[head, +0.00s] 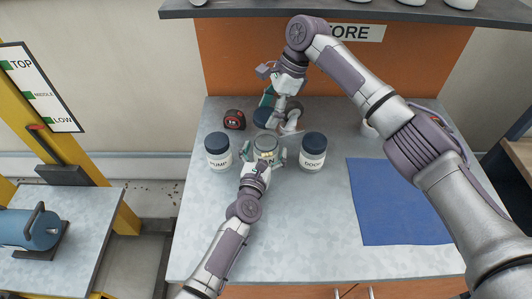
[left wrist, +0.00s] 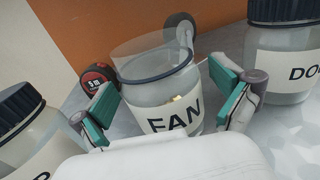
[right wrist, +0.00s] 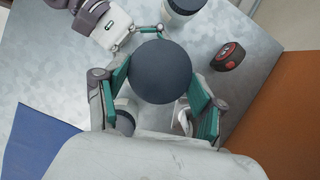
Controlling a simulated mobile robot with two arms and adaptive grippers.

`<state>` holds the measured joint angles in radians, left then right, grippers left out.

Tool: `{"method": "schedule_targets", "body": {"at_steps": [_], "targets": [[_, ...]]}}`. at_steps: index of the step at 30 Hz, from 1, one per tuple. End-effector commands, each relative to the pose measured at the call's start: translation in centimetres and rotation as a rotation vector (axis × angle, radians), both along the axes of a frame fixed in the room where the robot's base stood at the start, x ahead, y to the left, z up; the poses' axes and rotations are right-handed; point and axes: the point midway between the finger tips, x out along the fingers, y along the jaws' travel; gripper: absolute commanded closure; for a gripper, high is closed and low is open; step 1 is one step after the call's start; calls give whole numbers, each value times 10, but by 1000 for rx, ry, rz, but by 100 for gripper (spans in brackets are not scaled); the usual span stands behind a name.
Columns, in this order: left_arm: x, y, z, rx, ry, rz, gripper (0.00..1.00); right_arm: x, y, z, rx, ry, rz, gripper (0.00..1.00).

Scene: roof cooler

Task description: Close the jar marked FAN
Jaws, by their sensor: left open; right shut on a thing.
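The FAN jar (head: 266,143) is a clear, lidless jar standing upright on the bench; its FAN label shows in the left wrist view (left wrist: 170,118). My left gripper (head: 264,157) is open, with its fingers on either side of the jar; I see gaps beside the jar in the left wrist view. My right gripper (head: 277,108) is shut on a dark blue round lid (right wrist: 162,71), behind the jar in the head view. The lid also shows in the head view (head: 262,116). The right wrist view looks onto its flat top, which hides what is below it.
A PUMP jar (head: 218,151) stands left of the FAN jar and a DOOR jar (head: 313,151) right, both with dark lids. A tape measure (head: 234,120) lies behind PUMP. A blue mat (head: 398,205) lies at right. A shelf (head: 240,11) overhangs the back. The front bench is clear.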

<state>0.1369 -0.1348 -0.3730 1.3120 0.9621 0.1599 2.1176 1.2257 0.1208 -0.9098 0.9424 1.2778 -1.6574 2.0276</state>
Motion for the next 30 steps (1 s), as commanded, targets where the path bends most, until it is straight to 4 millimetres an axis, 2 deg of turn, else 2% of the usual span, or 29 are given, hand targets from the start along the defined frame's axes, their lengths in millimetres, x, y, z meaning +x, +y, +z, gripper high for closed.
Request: {"method": "schedule_targets", "body": {"at_steps": [8, 24, 30], "targets": [[1, 0, 0, 0, 0, 0, 0, 0, 0, 0, 0, 0, 0, 44], [1, 0, 0, 1, 1, 0, 88, 0, 0, 0, 0, 0, 0, 44], [1, 0, 0, 1, 1, 0, 89, -1, 0, -10, 1, 4, -1, 44]]}}
